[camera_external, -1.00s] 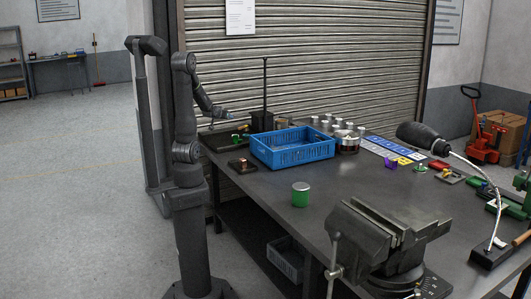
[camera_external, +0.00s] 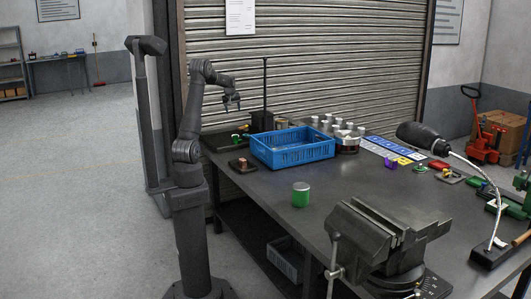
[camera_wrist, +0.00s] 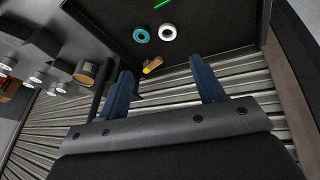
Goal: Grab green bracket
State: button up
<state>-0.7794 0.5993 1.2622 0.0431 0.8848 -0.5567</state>
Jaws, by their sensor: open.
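A small green piece (camera_external: 235,138) sits on the dark tray (camera_external: 216,143) at the table's far left corner; I cannot tell from its size whether it is the bracket. In the wrist view a thin green piece (camera_wrist: 162,3) is cut off at the top edge, inside the dark tray (camera_wrist: 205,38). My gripper (camera_external: 232,105) is open and empty, raised above the tray and pointing down. Its two blue-grey fingers stand wide apart in the wrist view (camera_wrist: 165,88), with the green piece beyond their tips.
A teal ring (camera_wrist: 140,34), a white ring (camera_wrist: 167,31) and an orange-yellow piece (camera_wrist: 153,66) lie in the tray. A blue crate (camera_external: 292,155) and a thin upright post (camera_external: 265,85) stand close by. A green canister (camera_external: 300,194) and a vise (camera_external: 385,235) are nearer the front.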

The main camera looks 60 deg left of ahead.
aim_at(236, 141)
jog(key=f+n+g+h, duration=0.1)
jog(key=f, duration=0.6)
jog(key=w+a+f+n+g+h, duration=0.1)
jog(key=f, duration=0.6)
jog(key=w+f+n+g+h, duration=0.1)
jog(key=f, duration=0.6)
jog(key=shift+a+h, duration=0.15)
jog(key=shift+h, duration=0.15)
jog(key=c, duration=1.1)
jog(key=shift+r, duration=0.15)
